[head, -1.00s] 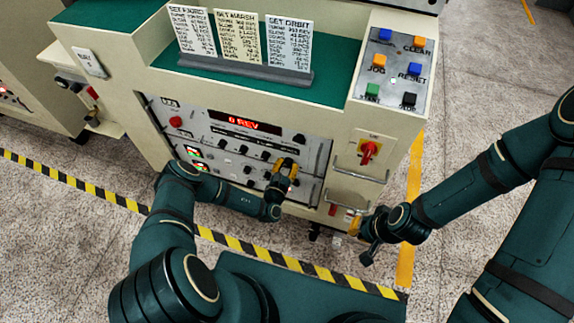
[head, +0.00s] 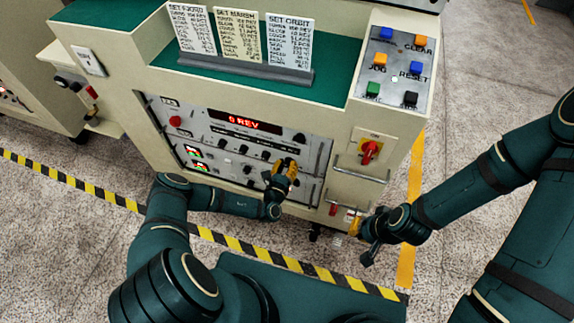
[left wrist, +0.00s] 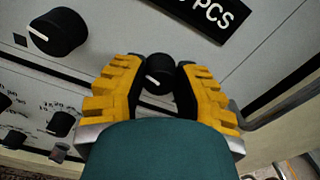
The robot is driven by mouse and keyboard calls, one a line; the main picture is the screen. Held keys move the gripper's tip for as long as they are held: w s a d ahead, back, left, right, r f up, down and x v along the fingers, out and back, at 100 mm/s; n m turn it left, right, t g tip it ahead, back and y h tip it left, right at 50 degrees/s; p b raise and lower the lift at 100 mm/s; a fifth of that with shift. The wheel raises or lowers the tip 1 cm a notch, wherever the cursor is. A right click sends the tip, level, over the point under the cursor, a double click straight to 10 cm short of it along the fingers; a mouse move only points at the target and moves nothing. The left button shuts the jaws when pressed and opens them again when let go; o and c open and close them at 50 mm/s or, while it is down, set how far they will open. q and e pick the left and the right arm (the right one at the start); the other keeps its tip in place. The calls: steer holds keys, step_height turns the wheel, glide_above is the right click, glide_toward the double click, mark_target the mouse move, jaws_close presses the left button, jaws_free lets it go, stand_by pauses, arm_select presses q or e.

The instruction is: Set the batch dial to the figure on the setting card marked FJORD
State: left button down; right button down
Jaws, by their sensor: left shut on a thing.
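The FJORD setting card (head: 191,30) stands leftmost in the card holder on top of the machine; its small print is too fine to read surely. My left gripper (head: 286,168) is at the right part of the control panel. In the left wrist view, its yellow fingers (left wrist: 159,88) are closed around a black knob (left wrist: 159,68) with a white pointer line. A label ending in "PCS" (left wrist: 212,16) sits above that knob. The red display (head: 240,119) reads "0 REV". My right gripper (head: 357,226) is off the panel, low at the right; its fingers are too small to judge.
The MARSH (head: 238,36) and ORBIT (head: 289,43) cards stand beside the FJORD card. Another black knob (left wrist: 58,32) is left of the held one. A red rotary switch (head: 370,151) and handle bars (head: 358,175) are at the right. Buttons (head: 380,60) fill the upper right panel.

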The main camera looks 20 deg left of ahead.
arm_select(q)
steer(key=shift+w+r, duration=0.1)
stand_by(0.3)
steer(key=c, duration=0.6)
jaws_free()
steer(key=s, duration=1.2)
steer(key=shift+a, duration=0.25)
